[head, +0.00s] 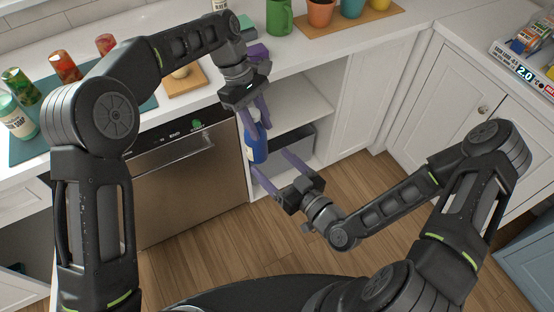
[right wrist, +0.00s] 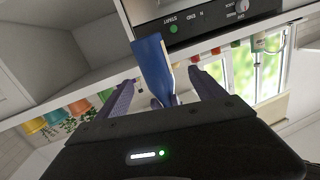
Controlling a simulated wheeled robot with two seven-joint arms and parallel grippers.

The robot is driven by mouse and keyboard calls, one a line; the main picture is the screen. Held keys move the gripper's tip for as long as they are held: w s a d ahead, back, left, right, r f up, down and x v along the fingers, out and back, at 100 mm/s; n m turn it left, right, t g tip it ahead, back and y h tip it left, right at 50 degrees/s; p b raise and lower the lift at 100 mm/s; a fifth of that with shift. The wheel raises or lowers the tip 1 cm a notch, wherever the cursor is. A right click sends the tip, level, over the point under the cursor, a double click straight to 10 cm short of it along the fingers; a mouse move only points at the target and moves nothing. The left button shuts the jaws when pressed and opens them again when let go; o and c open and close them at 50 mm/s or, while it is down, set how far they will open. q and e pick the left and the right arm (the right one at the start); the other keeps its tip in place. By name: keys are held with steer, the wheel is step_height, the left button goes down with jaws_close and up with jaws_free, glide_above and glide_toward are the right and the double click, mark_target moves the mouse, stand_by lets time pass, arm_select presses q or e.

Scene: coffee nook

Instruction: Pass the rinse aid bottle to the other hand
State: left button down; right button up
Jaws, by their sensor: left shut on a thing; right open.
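The rinse aid bottle is blue (head: 256,140) and hangs below my left gripper (head: 257,123) in the head view. My left gripper is shut on it, up in front of the open shelf. My right gripper (head: 270,167) is open, below the bottle, with its purple fingers spread near the bottle's lower end. In the right wrist view the blue bottle (right wrist: 153,66) shows between the fingers of my right gripper (right wrist: 158,78). I cannot tell from these views whether the right fingers touch it. The bottle's upper part is partly hidden by the left fingers.
The white counter above carries a green mug (head: 279,17), several colourful cups and jars, and a soap bottle (head: 18,118). The wooden floor below is clear.

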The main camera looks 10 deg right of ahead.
steer(key=shift+w+d+r+n+t, duration=0.15)
steer(key=shift+d+r+n+t, duration=0.25)
steer(key=shift+r, duration=0.25)
steer(key=shift+w+a, duration=0.1)
steer(key=shift+w, duration=0.05)
steer(key=x, duration=1.1)
steer(key=shift+w+a, duration=0.2)
steer(key=shift+w, duration=0.1)
jaws_close()
arm_select(q)
steer(key=c, duration=1)
jaws_free()
steer(key=shift+o, duration=0.2)
